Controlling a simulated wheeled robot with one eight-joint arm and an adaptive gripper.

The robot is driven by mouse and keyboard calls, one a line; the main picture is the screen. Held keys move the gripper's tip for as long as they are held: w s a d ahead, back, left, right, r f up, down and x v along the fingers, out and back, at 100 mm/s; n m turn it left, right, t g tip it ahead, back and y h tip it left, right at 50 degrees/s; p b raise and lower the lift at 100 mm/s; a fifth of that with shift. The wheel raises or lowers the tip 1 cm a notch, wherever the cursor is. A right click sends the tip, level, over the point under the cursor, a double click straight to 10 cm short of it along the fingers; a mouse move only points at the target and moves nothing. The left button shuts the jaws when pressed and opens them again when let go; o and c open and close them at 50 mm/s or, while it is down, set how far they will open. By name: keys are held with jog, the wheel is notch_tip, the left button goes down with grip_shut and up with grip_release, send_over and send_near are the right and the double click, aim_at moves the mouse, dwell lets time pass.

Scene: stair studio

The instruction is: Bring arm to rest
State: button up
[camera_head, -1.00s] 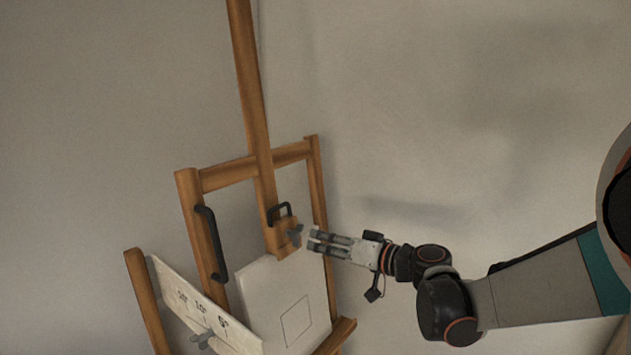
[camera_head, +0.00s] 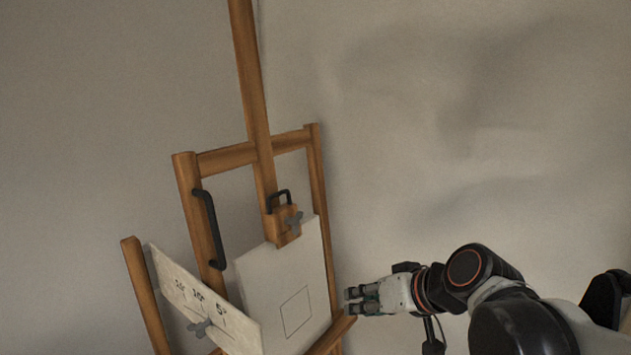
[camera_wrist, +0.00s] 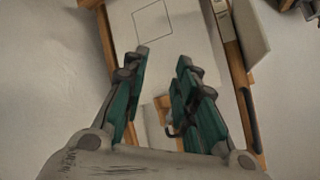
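My gripper (camera_head: 352,300) is at the right of the easel's lower part in the head view, beside the lower right edge of the white canvas. In the wrist view my gripper (camera_wrist: 166,60) shows its two green-padded fingers apart with nothing between them. The rest of my arm reaches in from the lower right of the head view.
A wooden easel (camera_head: 247,70) stands left of centre, holding a canvas (camera_head: 270,283) with a drawn square. It has a black handle (camera_head: 209,228), a clamp block with a grey knob (camera_head: 292,222), and an angle-marked board (camera_head: 178,290). The wall at right is bare.

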jog(key=s+d+f+m+h+b, duration=0.2)
jog(key=s+d+f+h, duration=0.4)
jog(key=s+d, duration=0.5)
jog(key=shift+s+f+g, duration=0.2)
jog(key=shift+s+g, duration=0.1)
jog(key=shift+s, duration=0.8)
